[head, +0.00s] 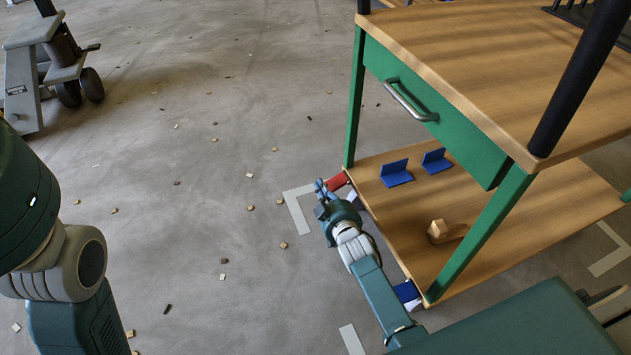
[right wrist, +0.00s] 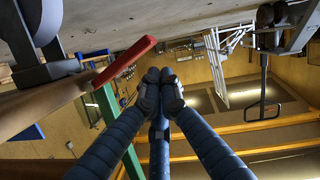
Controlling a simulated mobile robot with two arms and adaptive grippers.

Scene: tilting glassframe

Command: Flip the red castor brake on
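The red castor brake (head: 337,181) sticks out at the far-left corner of the workbench's lower shelf. In the right wrist view the red brake lever (right wrist: 125,60) appears as a flat bar, up and left of my fingertips. My right gripper (head: 322,187) is beside it in the head view, partly over the castor area. Its fingertips (right wrist: 160,88) are together with nothing visible between them, and a gap shows between them and the lever in the wrist view. The castor wheel is mostly hidden in the head view. My left arm shows at the left, but its gripper is out of view.
The green-framed workbench has a wooden lower shelf (head: 490,238) holding blue brackets (head: 396,173) and a wooden block (head: 438,230). A drawer handle (head: 410,100) juts out above. Small scraps litter the grey floor (head: 200,200). A grey wheeled stand (head: 50,65) is at upper left.

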